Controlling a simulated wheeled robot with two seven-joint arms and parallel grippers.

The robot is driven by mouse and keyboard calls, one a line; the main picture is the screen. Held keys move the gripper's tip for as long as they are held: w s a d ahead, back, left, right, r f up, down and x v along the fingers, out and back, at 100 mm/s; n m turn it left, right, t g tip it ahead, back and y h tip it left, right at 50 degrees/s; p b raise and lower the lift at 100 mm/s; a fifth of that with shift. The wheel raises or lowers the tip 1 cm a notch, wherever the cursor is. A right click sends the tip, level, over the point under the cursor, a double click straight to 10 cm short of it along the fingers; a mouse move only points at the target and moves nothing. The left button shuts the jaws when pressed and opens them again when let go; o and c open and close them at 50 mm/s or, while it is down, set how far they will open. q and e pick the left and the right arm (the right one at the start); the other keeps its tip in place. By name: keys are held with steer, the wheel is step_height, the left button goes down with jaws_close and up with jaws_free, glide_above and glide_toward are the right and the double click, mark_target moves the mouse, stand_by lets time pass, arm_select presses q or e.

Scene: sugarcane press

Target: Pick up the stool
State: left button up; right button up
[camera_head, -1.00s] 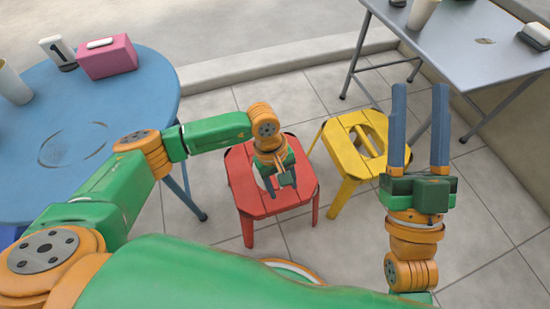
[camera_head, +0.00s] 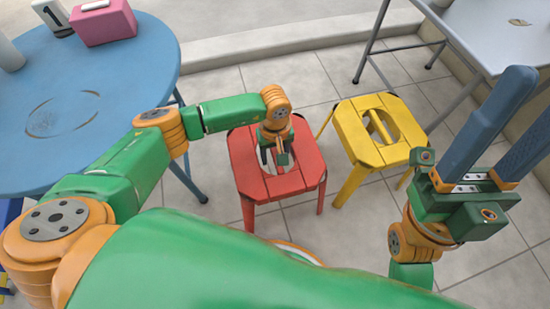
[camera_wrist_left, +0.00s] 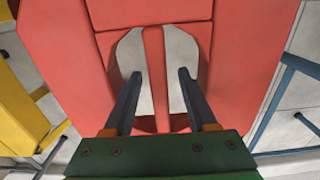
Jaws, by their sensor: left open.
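A red stool (camera_head: 248,163) stands on the tiled floor, with an oval opening in its seat split by a central bar. My left gripper (camera_head: 275,160) is over that seat in the head view. In the left wrist view its open fingers (camera_wrist_left: 160,78) point at the opening of the red stool (camera_wrist_left: 75,60), one on each side of the bar (camera_wrist_left: 155,50). I cannot tell how deep the tips are. A yellow stool (camera_head: 352,131) stands to its right, also with a barred opening. My right gripper (camera_head: 528,100) is raised at the right with its two fingers apart, empty.
A round blue table (camera_head: 130,65) at left carries a pink box (camera_head: 103,22), a sign marked 1 (camera_head: 52,17) and a cup (camera_head: 10,55). A grey table (camera_head: 500,30) stands at back right. Tiled floor behind the stools is clear up to a curb.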

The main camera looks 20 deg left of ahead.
arm_select(q)
steer(key=shift+r, duration=0.1)
jaws_close()
stand_by(1.2)
